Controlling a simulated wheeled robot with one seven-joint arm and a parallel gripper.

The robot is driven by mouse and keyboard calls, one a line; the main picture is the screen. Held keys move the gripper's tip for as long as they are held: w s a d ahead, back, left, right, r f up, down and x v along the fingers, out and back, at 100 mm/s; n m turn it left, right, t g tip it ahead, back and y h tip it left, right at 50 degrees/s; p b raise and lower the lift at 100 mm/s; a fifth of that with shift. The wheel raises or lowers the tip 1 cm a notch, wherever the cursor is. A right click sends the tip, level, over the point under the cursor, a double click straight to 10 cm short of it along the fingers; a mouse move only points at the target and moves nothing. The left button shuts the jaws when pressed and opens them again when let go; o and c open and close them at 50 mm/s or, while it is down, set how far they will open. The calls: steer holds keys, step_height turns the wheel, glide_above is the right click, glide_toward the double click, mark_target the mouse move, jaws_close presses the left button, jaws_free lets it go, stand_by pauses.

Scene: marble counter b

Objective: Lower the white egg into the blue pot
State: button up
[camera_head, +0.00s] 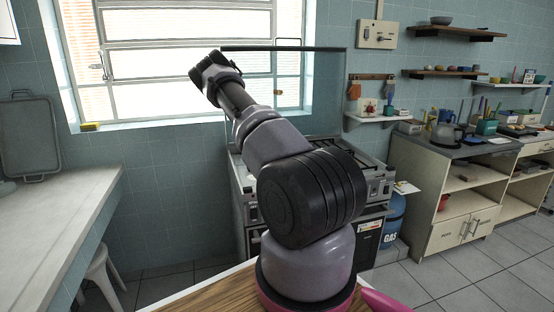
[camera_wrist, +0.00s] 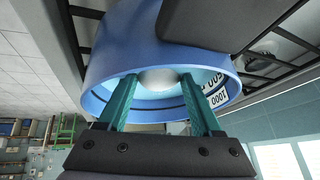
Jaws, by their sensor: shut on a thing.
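The blue pot (camera_wrist: 112,50) fills the upper middle of the wrist view, with its open mouth toward the camera. Its pale inside wall carries printed numbers. The white egg (camera_wrist: 157,80) shows at the pot's mouth, between the tips of my gripper's (camera_wrist: 158,84) two green fingers. My gripper is shut on the egg. The fingertips reach past the near rim into the mouth. Whether the egg touches the pot's inside is hidden. In the head view my arm hides the pot, egg and gripper.
A stove (camera_head: 375,182) with a raised glass lid (camera_head: 325,85) stands under the window behind my arm. Dark grate bars (camera_wrist: 268,68) border the pot in the wrist view. A bare white counter (camera_head: 60,215) lies left, and a cluttered shelf unit (camera_head: 432,190) stands right.

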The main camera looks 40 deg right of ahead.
steer(key=shift+f, duration=0.95)
stand_by(0.3)
steer(key=o, duration=0.9)
steer(key=s+a+r+n+t+y, duration=0.15)
steer(key=s+a+r, duration=0.35)
steer(key=a+r, duration=0.55)
steer(key=s+a+r+n+t+y, duration=0.1)
steer(key=s+a+r+n+y, duration=0.2)
steer(key=s+a+r, duration=0.7)
steer(key=s+a+r+n+t+y, duration=0.1)
steer(key=a+r+n+y, duration=0.1)
steer(key=a+r, duration=0.9)
steer(key=s+a+r+n, duration=0.2)
steer(key=s+a+r, duration=0.1)
steer(key=s, duration=0.5)
steer(key=s+a+r+n+t+y, duration=0.1)
steer(key=s+a+r+n, duration=0.2)
steer(key=s, duration=0.5)
steer(key=s+a+r+n+t+y, duration=0.1)
steer(key=s+a+r+n, duration=0.2)
steer(key=s, duration=0.5)
steer(key=shift+a+r+n+t, duration=0.15)
steer(key=shift+a+r, duration=0.1)
steer(key=shift+a, duration=0.35)
steer(key=shift+a+r+n+t, duration=0.1)
steer(key=shift+a+r, duration=0.1)
steer(key=shift+a, duration=0.4)
